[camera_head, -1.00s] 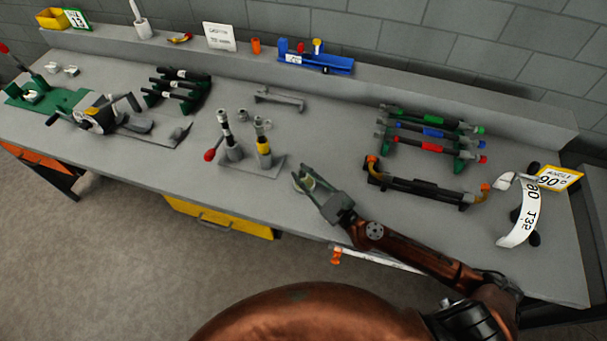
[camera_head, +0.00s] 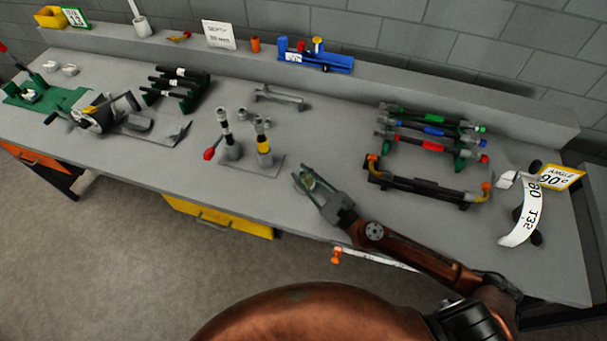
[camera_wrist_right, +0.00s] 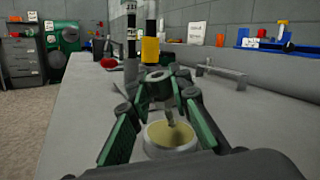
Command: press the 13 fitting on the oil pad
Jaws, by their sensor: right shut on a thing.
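My right gripper (camera_head: 308,180) is low over the near edge of the bench. In the right wrist view its green-sided fingers (camera_wrist_right: 158,96) are shut on a small grey fitting (camera_wrist_right: 155,77), which has a round top with a dark hole. No number on it is readable. The oil pad (camera_wrist_right: 170,138), a pale round dish with a yellowish face, lies directly below the fitting. A narrow grey tip points down at the pad; I cannot tell whether it touches. In the head view, the gripper mostly covers the pad and fitting. My left gripper is not in view.
Left of the gripper stands a grey base (camera_head: 236,168) with two upright posts, one yellow-banded, and a red-knobbed lever. A black bar with orange ends (camera_head: 430,190) lies to the right, before a rack of coloured tubes (camera_head: 432,132). A grey bracket (camera_head: 278,97) lies behind.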

